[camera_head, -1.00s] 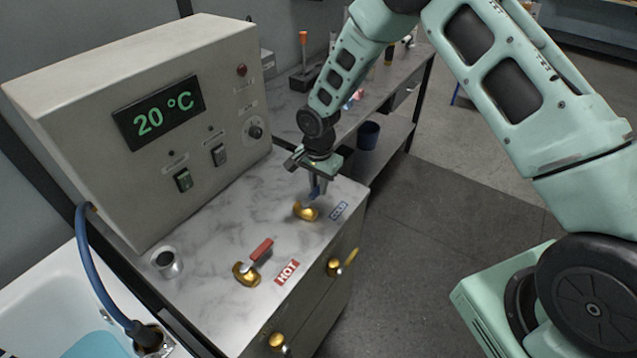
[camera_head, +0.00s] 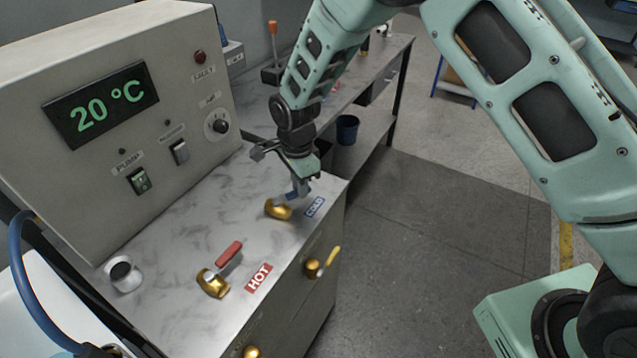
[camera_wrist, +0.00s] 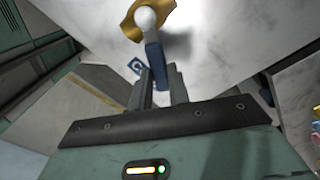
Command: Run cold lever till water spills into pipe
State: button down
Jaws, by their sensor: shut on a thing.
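The cold lever (camera_head: 287,196) has a blue handle on a brass valve (camera_head: 279,210), beside the blue COLD label (camera_head: 314,206) on the marble top. My gripper (camera_head: 299,188) is shut on the blue handle. In the wrist view the blue handle (camera_wrist: 154,58) runs from the white pivot down between the fingers of my gripper (camera_wrist: 160,78). The white pipe opening (camera_head: 122,272) stands at the left of the top, with a dark mouth. I see no water flowing at it. The blue hose (camera_head: 35,290) curves down at the left edge.
The red hot lever (camera_head: 229,252) and its brass valve sit beside the HOT label (camera_head: 258,278). The control panel (camera_head: 190,90) reads 20 °C and rises behind the top. A yellow lever (camera_head: 331,258) is on the cabinet front. Floor to the right is clear.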

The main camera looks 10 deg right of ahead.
jog(key=m, duration=0.1)
jog(key=s+m, duration=0.1)
jog(key=shift+s+d+m, duration=0.1)
jog(key=shift+s+m, duration=0.2)
jog(key=shift+m, duration=0.1)
jog(key=s+m, duration=0.2)
jog(key=m, duration=0.1)
jog(key=shift+r+m+p, duration=0.15)
jog(key=shift+m+p, duration=0.15)
jog(key=shift+p, duration=0.05)
jog(key=m+p, duration=0.1)
jog(key=s+m+p, duration=0.1)
jog(key=m, duration=0.1)
jog(key=shift+s+a, duration=0.25)
jog(key=shift+a, duration=0.15)
jog(key=shift+s+a+m+p, duration=0.25)
jog(key=shift+m+p, duration=0.2)
jog(key=shift+m, duration=0.25)
jog(key=shift+s+a+m+p, duration=0.15)
jog(key=shift+s+m+p, duration=0.2)
jog(key=shift+m, duration=0.35)
jog(key=c, duration=1.3)
grip_release()
notch_tip(320, 180, up, 17)
jog(key=b, duration=0.2)
jog(key=shift+b, duration=0.3)
